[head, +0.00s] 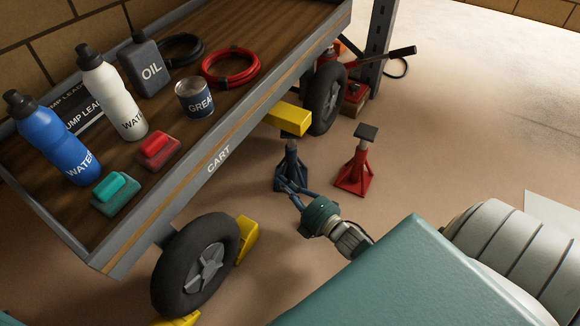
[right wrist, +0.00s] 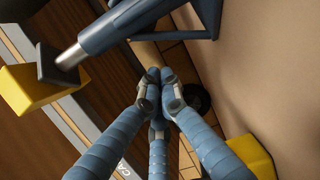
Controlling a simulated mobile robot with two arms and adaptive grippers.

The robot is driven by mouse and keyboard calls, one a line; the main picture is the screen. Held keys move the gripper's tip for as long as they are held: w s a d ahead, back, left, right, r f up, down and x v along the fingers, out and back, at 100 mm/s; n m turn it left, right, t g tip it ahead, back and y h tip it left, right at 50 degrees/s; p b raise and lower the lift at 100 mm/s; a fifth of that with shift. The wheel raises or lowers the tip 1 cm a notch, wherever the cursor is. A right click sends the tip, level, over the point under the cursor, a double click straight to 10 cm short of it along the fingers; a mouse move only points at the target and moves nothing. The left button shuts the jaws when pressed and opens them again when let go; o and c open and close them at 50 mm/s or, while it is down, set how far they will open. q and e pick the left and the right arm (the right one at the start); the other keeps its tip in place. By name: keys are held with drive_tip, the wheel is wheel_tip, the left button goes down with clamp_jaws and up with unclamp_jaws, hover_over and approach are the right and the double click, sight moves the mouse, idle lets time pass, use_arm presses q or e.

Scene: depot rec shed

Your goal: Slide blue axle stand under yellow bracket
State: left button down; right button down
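The blue axle stand (head: 291,160) is upright on the floor beside the cart. My right gripper (head: 288,187) is low at the stand's near base. Its blue fingers (right wrist: 158,90) converge with nothing visible between them; contact with the stand is unclear. My left gripper is out of view.
A red axle stand (head: 356,165) stands to the right. The cart (head: 216,160) carries bottles, a tin and cables. Its near wheel (head: 196,265) has a yellow chock (head: 247,240) beside it. A red jack (head: 356,95) is behind.

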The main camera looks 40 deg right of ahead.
drive_tip(key=b, duration=0.2)
hover_over(275, 189)
drive_tip(key=shift+f, duration=0.2)
drive_tip(key=shift+s+d+b, duration=0.2)
drive_tip(key=shift+s+d, duration=0.05)
drive_tip(key=shift+d, duration=0.3)
drive_tip(key=shift+s+d+b, duration=0.15)
drive_tip(key=shift+s+d, duration=0.05)
drive_tip(key=shift+d, duration=0.3)
drive_tip(key=shift+s+d+r, duration=0.1)
drive_tip(key=shift+d+r, duration=0.1)
drive_tip(key=shift+d, duration=0.35)
